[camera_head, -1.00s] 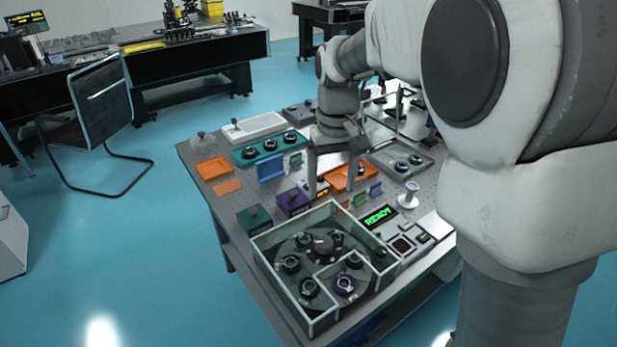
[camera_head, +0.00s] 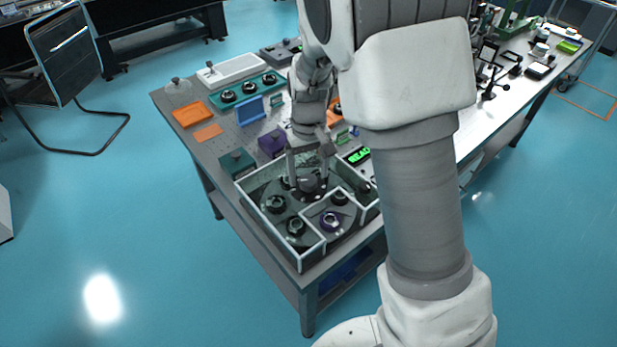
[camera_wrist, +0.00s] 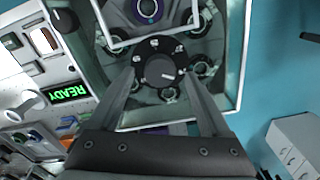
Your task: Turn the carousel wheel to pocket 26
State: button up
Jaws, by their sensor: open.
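The carousel wheel (camera_head: 262,224) is a dark disc with several round lens mounts, inside a clear-walled enclosure (camera_head: 275,248) on the table's near end. One mount with a purple ring (camera_head: 331,221) sits in a partitioned corner; it also shows in the wrist view (camera_wrist: 148,9). In the wrist view, the black hub knob (camera_wrist: 161,70) with a white mark stands at the wheel's centre. My gripper (camera_wrist: 160,84) is open, its two fingers to either side of the knob; I cannot tell whether they touch it. In the head view my gripper (camera_head: 308,172) is over the hub. Pocket numbers are too small to read.
The enclosure walls stand close around my gripper. A green READY display (camera_wrist: 67,92) is beside the enclosure. A dark green box (camera_head: 237,162), a purple box (camera_head: 271,143) and a teal tray (camera_head: 248,92) of round mounts lie farther back on the table.

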jog(key=shift+f, duration=1.1)
grip_shut()
